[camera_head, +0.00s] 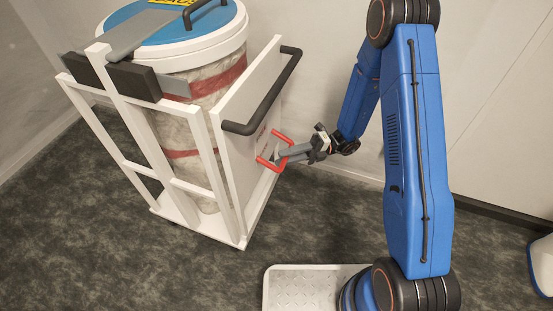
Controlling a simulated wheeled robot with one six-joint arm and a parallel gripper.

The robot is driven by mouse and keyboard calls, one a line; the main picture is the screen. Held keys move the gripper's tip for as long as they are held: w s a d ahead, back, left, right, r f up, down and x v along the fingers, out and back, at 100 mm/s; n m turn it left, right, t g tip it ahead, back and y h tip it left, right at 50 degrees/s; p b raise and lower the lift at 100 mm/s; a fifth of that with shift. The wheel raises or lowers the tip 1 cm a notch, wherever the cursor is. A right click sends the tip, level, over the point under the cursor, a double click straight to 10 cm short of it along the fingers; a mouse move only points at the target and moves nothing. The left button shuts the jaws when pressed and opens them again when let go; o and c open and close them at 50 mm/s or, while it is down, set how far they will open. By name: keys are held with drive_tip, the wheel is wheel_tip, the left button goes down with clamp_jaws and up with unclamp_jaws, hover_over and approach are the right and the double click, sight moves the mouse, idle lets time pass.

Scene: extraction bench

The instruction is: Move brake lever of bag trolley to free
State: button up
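The bag trolley (233,174) is a white frame on the left, with a clear bag inside under a blue-topped lid. My gripper (279,155) is at the trolley's right side panel, at about mid height, reaching in from the right. Red curved bars (268,164) show at the gripper's tip, close against the panel. I cannot tell whether they belong to the brake lever or to my gripper. The brake lever's position cannot be made out. Whether the fingers are open, or touch anything, is too small to tell.
A black push handle (268,98) juts from the panel above my gripper. A blue lid (176,38) with a grey bar across it tops the trolley. The pale wall stands close behind. A light textured plate (305,287) lies at the front. Dark floor is clear in front of the trolley.

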drive_tip(key=shift+x, duration=1.8)
clamp_jaws()
